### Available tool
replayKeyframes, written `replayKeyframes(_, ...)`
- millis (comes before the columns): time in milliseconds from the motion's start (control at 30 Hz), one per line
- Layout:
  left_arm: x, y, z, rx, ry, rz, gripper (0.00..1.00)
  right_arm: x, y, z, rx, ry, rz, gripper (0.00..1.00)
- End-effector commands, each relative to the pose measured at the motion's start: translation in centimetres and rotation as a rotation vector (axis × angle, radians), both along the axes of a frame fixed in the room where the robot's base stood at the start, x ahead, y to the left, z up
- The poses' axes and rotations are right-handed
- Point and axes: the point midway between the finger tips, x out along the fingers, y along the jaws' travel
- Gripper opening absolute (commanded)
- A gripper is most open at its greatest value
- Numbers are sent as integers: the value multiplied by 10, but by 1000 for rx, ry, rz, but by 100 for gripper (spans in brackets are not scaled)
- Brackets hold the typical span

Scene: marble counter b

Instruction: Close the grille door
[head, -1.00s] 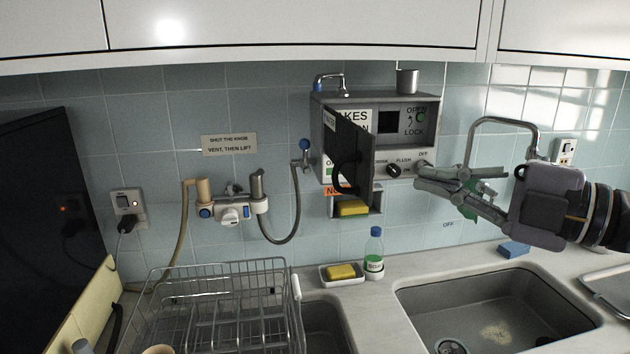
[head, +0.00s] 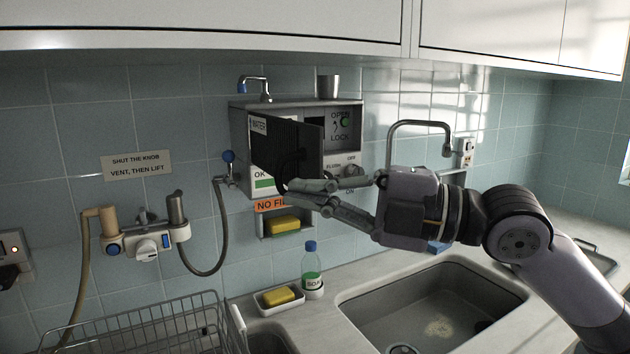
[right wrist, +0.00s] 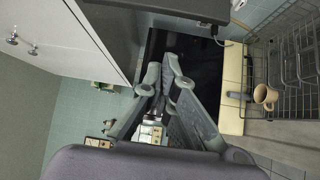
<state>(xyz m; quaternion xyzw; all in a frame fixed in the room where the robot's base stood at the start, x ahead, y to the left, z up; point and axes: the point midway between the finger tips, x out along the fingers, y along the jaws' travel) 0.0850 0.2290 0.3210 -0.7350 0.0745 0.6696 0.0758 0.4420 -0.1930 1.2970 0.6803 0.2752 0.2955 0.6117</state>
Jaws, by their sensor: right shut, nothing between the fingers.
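The grille door (head: 302,145) is a dark ribbed panel on the front of a grey wall unit (head: 239,130). It stands ajar, swung out from the unit's face, and covers part of it. A dark curved handle sits low on the door, partly hidden by my fingers. My right gripper (head: 290,187) is shut and empty, with its fingertips at the door's lower edge near the handle; I cannot tell whether they touch. In the right wrist view its closed fingers (right wrist: 164,72) reach forward. My left gripper is not in view.
A tap (head: 420,126) stands behind my right wrist. A soap bottle (head: 312,272) and a sponge in a dish (head: 278,297) are below, beside the sink (head: 375,315). A wire rack (head: 165,330) is at lower left. A metal cup (head: 328,86) stands on the unit.

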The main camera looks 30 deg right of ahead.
Motion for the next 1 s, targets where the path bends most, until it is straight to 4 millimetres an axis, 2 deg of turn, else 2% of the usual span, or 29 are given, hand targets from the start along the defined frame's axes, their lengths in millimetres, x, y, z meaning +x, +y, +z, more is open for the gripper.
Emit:
replayKeyframes(33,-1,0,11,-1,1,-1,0,4,5,7,2,-1,3,0)
replayKeyframes(100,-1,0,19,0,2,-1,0,11,13,8,3,0,3,0)
replayKeyframes(467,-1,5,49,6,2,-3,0,51,58,10,4,1,5,0)
replayKeyframes(533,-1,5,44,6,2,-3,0,54,42,2,0,6,-5,0)
replayKeyframes(700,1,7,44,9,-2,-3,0,56,23,0,0,5,-2,0)
replayKeyframes(1000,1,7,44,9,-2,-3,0,57,15,1,0,0,0,0)
